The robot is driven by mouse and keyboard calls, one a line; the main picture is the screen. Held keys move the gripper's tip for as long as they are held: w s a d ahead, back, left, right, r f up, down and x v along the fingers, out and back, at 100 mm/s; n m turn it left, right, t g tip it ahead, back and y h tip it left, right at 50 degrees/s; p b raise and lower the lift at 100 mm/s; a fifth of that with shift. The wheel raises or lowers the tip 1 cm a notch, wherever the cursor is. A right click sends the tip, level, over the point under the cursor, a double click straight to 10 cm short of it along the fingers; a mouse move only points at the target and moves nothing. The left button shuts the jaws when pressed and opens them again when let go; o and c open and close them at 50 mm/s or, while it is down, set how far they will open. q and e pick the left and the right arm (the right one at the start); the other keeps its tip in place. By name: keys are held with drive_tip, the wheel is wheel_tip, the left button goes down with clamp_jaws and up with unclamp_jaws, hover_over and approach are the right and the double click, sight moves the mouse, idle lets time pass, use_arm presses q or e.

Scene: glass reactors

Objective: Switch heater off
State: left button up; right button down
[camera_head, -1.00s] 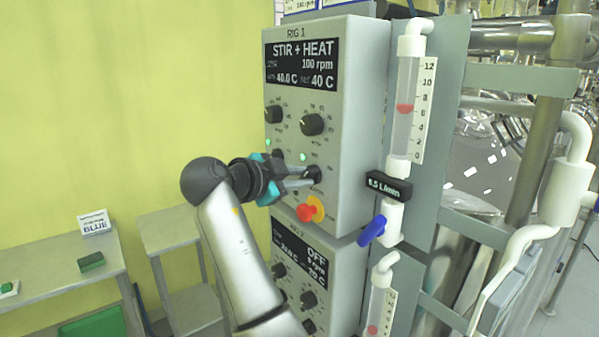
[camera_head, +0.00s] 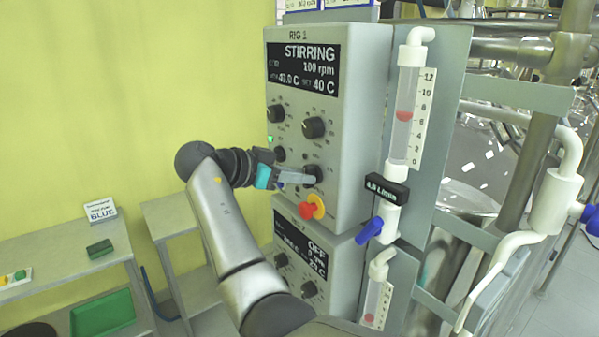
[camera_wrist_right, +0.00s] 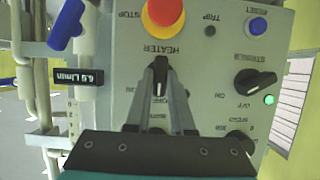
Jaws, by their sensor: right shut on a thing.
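The RIG 1 control box (camera_head: 350,120) shows "STIRRING", 100 rpm and a 40 C set value on its display (camera_head: 303,68). The black heater knob (camera_head: 314,172) is low on its front, above the red and yellow stop button (camera_head: 311,208). My right gripper (camera_head: 305,178) is shut on this knob, its fingers coming from the left. In the right wrist view, upside down, the fingers close around the knob (camera_wrist_right: 159,72) below the "HEATER" label. A green light (camera_wrist_right: 270,99) glows beside the stirrer knob (camera_wrist_right: 254,83). My left gripper is not in view.
A flowmeter tube (camera_head: 404,115) with a blue valve handle (camera_head: 369,231) stands right of the box. A second box (camera_head: 302,262) reading "OFF" sits below. A side table (camera_head: 60,250) with a green block is at left. Open room lies before the yellow wall.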

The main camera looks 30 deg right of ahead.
idle(0.3)
drive_tip(key=c, duration=0.8)
unclamp_jaws()
drive_tip(key=b+v, duration=0.3)
drive_tip(key=v, duration=1.2)
drive_tip(key=shift+w+a+b, duration=0.1)
drive_tip(key=shift+a+b, duration=0.05)
drive_tip(key=shift+b, duration=0.15)
